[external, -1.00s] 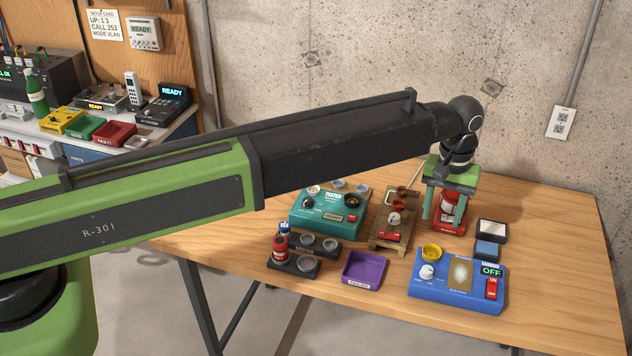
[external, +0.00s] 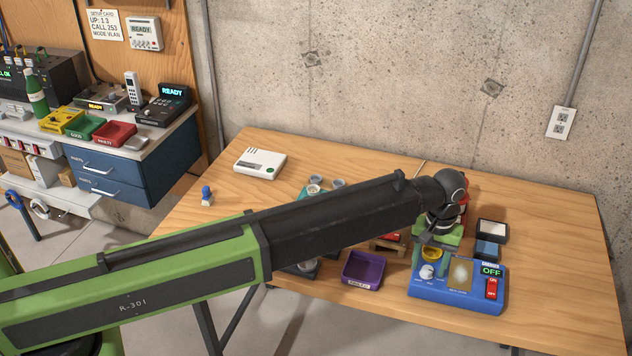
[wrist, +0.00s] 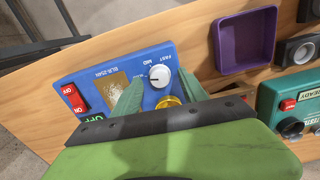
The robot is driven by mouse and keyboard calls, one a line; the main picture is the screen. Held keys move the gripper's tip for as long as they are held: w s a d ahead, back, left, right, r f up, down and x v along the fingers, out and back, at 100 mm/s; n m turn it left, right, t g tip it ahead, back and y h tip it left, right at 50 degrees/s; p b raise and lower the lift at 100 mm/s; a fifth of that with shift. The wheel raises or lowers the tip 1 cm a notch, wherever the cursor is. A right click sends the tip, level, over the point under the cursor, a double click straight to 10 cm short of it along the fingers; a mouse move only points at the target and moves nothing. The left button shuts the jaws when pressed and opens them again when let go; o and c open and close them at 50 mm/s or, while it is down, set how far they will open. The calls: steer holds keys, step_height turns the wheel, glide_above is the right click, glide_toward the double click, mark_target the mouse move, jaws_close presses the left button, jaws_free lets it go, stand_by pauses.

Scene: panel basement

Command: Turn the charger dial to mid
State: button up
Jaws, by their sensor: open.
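The blue charger (external: 450,292) sits near the table's front right. It has a white dial (external: 427,272), a yellow round socket (external: 432,253), a tan window, a green OFF display and a red switch (external: 491,288). My gripper (external: 430,262) is over the charger's back left, pointing down, open and empty. In the wrist view the dial (wrist: 159,76) shows between my two green fingertips (wrist: 160,80), apparently beyond them; I cannot tell the height gap. FAST and MID labels show upside down beside the dial. Its exact pointer setting is too small to read.
A purple tray (external: 362,283) stands left of the charger. Small dark boxes (external: 491,232) stand behind it. A teal tester (wrist: 292,106) and dark holders (wrist: 296,52) lie farther left, partly behind my arm. A white box (external: 260,161) sits at the back left.

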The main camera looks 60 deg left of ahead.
steer(key=shift+f, duration=0.3)
steer(key=shift+c, duration=0.2)
jaws_close()
steer(key=shift+m, duration=0.4)
steer(key=m, duration=0.4)
steer(key=shift+m, duration=3)
